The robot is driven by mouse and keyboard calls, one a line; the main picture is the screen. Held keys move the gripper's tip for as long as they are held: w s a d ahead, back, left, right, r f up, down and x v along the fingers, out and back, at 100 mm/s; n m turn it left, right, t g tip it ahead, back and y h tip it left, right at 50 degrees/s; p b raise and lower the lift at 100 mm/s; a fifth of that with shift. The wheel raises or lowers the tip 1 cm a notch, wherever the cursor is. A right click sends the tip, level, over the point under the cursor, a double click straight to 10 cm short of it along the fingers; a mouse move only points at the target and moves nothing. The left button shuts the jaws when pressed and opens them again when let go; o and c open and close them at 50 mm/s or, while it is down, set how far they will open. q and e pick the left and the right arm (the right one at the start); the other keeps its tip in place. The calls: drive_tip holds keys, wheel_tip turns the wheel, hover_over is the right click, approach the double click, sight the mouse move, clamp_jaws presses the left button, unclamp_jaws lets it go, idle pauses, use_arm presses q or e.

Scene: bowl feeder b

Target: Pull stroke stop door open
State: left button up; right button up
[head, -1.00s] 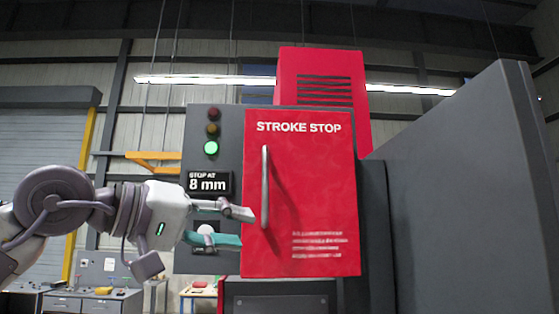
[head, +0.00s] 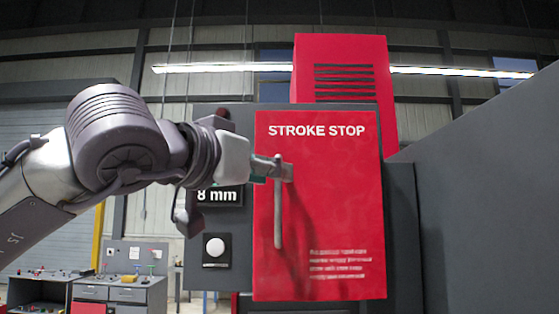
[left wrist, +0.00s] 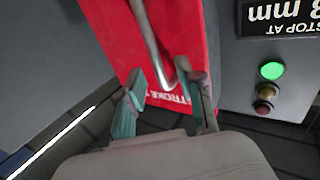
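The red stroke stop door (head: 345,190) is on the front of a grey machine and looks shut. Its upright metal bar handle (head: 278,225) runs along the door's left side. The door (left wrist: 185,25) lies beyond the fingers there. My right gripper is not in view.
A grey panel left of the door carries an "8 mm" display (head: 218,196) and a white round button (head: 215,246). A green lamp (left wrist: 272,70) is lit. A large grey housing (head: 490,190) stands to the right. A workbench (head: 120,290) is at the back left.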

use_arm(q)
drive_tip(key=shift+p+x, duration=0.5)
drive_tip(key=shift+x, duration=1.05)
clamp_jaws()
